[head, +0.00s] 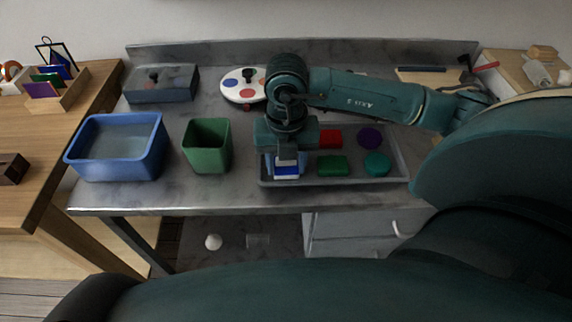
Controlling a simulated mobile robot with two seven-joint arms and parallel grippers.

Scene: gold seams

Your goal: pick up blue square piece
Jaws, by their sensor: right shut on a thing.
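The blue square piece (286,170) is at the left end of the grey tray (334,182) on the metal table. My right gripper (287,158) points down over it and is shut on it. The jaws hide part of the piece, and I cannot tell whether it still touches the tray. My left gripper is not in the head view.
The tray also holds a red piece (330,138), a purple round piece (369,138), a green rectangular piece (332,165) and a teal round piece (377,164). Left are a green bin (207,150) and a blue bin (88,160). A white palette-like disc (237,92) lies behind.

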